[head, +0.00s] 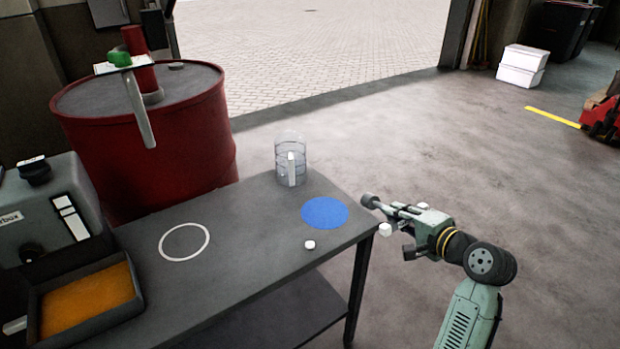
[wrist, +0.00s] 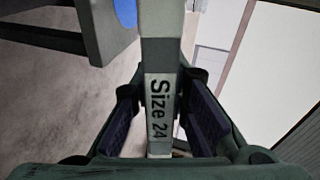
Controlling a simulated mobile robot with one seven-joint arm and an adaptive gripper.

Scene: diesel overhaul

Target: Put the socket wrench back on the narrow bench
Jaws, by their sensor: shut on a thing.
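My gripper (head: 412,222) is shut on the socket wrench (wrist: 160,75), a grey metal bar marked "Size 24". In the wrist view the bar runs up between my two dark finger pads. In the head view the wrench's dark round end (head: 369,200) points left, close to the right end of a narrow dark bench (head: 240,240). My gripper is off the bench's right end, over the floor. Whether the wrench touches the bench edge I cannot tell.
On the bench are a blue disc (head: 325,213), a white ring mark (head: 184,241), a clear jug (head: 290,160) and a small white cap (head: 310,245). A grey box (head: 45,215) and an orange-bottomed tray (head: 85,300) are at left. A red drum (head: 185,130) stands behind.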

